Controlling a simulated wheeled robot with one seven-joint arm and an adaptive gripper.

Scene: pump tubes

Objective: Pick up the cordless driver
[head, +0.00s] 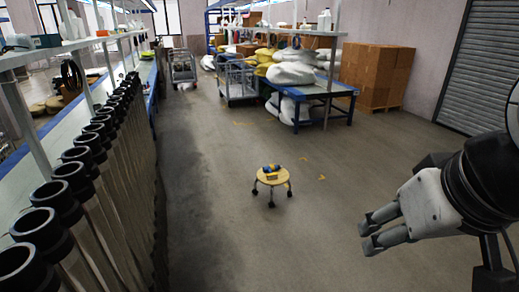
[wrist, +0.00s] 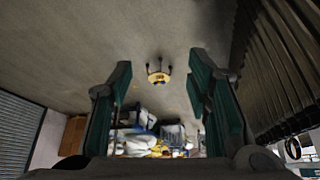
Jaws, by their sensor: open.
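A small blue and yellow thing, which looks like the cordless driver (head: 271,168), lies on top of a small round wooden stool (head: 264,180) in the head view. It is too small to make out its shape or which way its handle points. My gripper (head: 369,233) is open and empty at the right of the head view, well apart from the stool. In the wrist view the stool (wrist: 158,76) appears small and far off between my two open fingers (wrist: 160,72). The driver is not clear there.
A row of dark-topped pump tubes (head: 75,180) leans along the bench (head: 30,160) at the left. A blue table (head: 312,88) with white sacks, a cart (head: 238,82) and stacked brown boxes (head: 375,75) stand behind. Open floor surrounds the stool.

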